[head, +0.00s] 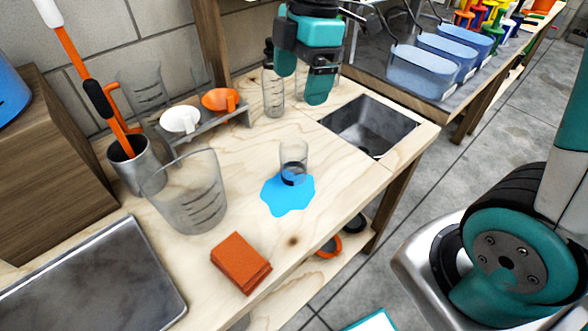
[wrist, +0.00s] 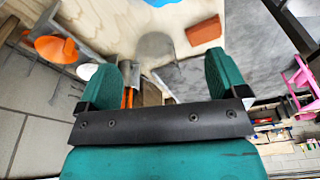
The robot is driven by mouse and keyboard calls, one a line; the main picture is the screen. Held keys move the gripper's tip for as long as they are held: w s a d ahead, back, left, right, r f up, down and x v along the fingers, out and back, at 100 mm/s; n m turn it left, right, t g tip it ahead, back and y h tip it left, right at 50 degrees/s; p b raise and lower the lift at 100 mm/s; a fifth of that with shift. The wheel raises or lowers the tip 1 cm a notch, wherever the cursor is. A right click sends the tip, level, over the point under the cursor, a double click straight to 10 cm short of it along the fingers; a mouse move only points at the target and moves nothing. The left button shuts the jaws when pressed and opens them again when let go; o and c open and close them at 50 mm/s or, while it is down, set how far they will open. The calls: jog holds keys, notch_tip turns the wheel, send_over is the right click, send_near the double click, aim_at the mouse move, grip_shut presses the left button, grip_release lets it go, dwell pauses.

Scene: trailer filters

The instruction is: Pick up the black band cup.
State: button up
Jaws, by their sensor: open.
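The black band cup (head: 293,160) is a small clear cup with a dark band near its bottom. It stands upright at the upper edge of a flat blue puddle (head: 288,198) on the wooden worktop. My gripper (head: 303,78) is open and empty, with teal fingers, above the cup in the head view and apart from it. In the wrist view my gripper's two fingers (wrist: 165,82) are spread wide with nothing held between them. The cup cannot be made out there; only an edge of the blue puddle (wrist: 160,2) shows at the top.
A large clear measuring jug (head: 190,192) stands left of the cup. A clear bottle (head: 273,92) stands behind, near a rack with white and orange scoops (head: 220,99). A sink (head: 368,125) is at the right.

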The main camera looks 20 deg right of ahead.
jog(key=w+d+f+n, duration=0.2)
jog(key=w+f+n, duration=0.1)
send_over(293, 154)
jog(key=s, duration=0.2)
notch_tip(293, 154, down, 10)
jog(key=shift+s+a+f, duration=0.1)
jog(key=shift+a+f, duration=0.1)
jog(key=shift+f, duration=0.8)
jog(key=shift+s+a+f, duration=0.1)
jog(key=shift+a+f, duration=0.05)
jog(key=shift+f, duration=0.9)
jog(key=shift+s+a+f, duration=0.1)
jog(key=shift+a+f, duration=0.1)
jog(key=shift+f, duration=0.8)
jog(key=c, duration=0.9)
